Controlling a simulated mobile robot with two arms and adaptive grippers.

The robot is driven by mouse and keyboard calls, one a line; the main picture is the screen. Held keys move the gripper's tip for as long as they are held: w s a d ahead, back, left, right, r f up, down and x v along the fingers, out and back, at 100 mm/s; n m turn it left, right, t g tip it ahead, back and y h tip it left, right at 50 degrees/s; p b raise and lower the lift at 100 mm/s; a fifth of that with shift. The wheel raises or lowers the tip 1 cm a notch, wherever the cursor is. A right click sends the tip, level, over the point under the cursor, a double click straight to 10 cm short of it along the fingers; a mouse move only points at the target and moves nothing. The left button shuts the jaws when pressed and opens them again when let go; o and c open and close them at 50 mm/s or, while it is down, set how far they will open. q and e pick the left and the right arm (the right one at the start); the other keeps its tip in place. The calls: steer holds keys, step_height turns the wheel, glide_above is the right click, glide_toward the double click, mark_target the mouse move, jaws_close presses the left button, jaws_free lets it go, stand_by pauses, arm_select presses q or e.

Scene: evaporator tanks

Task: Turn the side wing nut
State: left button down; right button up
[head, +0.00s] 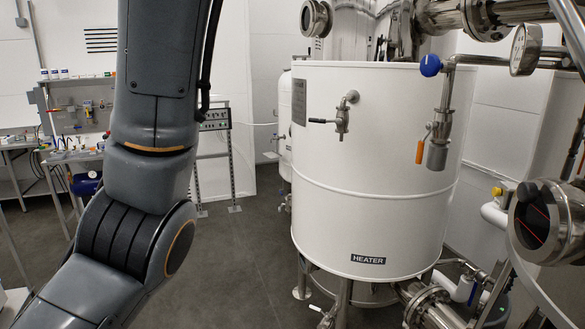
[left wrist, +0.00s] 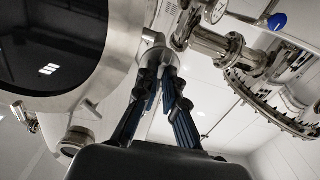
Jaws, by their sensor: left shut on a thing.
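In the left wrist view, a small steel fitting, apparently the side wing nut (left wrist: 153,39), sits at the right rim of a large round steel hatch (left wrist: 124,64) with dark glass. My left gripper (left wrist: 161,66) reaches up to it with both fingers closed around its lower part. The fingertips hide much of it, so its wings and turn angle cannot be made out. In the head view my left arm rises past the top edge, and its gripper is out of that picture. My right gripper shows in neither view.
A white heater tank (head: 370,215) with valves stands right of centre in the head view. A dark round sight glass (head: 532,224) and pipes crowd the right. A workbench (head: 75,155) is far left. In the left wrist view, a flanged pipe (left wrist: 215,43) passes close right of the gripper.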

arm_select(q)
steer(key=shift+f+n, duration=0.15)
steer(key=shift+n, duration=0.75)
steer(key=shift+n, duration=0.8)
steer(key=c, duration=1.4)
jaws_free()
steer(key=shift+a, duration=0.1)
